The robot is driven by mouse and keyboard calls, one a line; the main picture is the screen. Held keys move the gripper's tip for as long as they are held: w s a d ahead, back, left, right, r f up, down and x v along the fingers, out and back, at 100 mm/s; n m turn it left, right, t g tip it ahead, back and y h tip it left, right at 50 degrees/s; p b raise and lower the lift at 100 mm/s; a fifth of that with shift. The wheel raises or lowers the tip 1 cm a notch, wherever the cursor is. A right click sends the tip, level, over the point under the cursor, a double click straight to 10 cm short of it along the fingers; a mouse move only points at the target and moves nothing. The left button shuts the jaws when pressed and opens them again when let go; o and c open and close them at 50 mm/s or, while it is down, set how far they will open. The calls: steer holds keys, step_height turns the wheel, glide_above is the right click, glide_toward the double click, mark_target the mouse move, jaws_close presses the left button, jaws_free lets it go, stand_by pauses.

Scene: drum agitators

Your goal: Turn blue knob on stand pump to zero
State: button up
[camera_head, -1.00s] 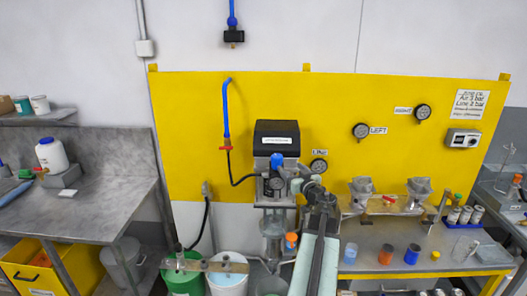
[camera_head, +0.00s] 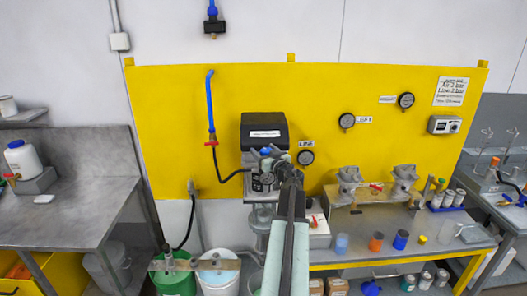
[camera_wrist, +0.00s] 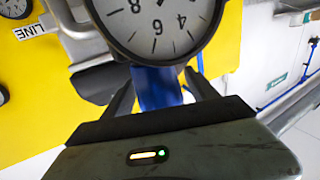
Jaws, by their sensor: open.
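The stand pump (camera_head: 264,132) is a black-topped unit in front of the yellow panel. Its blue knob (camera_head: 266,151) shows just above my gripper (camera_head: 271,160). In the wrist view the blue knob (camera_wrist: 158,90) lies between the two dark fingers of my gripper (camera_wrist: 160,96), one on each side. The fingers are open; I cannot tell if either touches the knob. A round gauge (camera_wrist: 158,25) with a white dial stands close behind the knob and is cut off by the top edge. The knob's setting cannot be read.
The LINE gauge (camera_head: 306,157) is on the panel just right of the pump. A black hose (camera_head: 232,176) runs into the pump's left side. Green and white buckets (camera_head: 218,283) stand below. A bench (camera_head: 385,256) with cups is at the right.

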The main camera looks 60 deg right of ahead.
steer(key=shift+w+d, duration=0.2)
steer(key=shift+w, duration=0.15)
steer(key=shift+s, duration=0.1)
steer(key=c, duration=1.3)
steer(key=shift+c, duration=0.2)
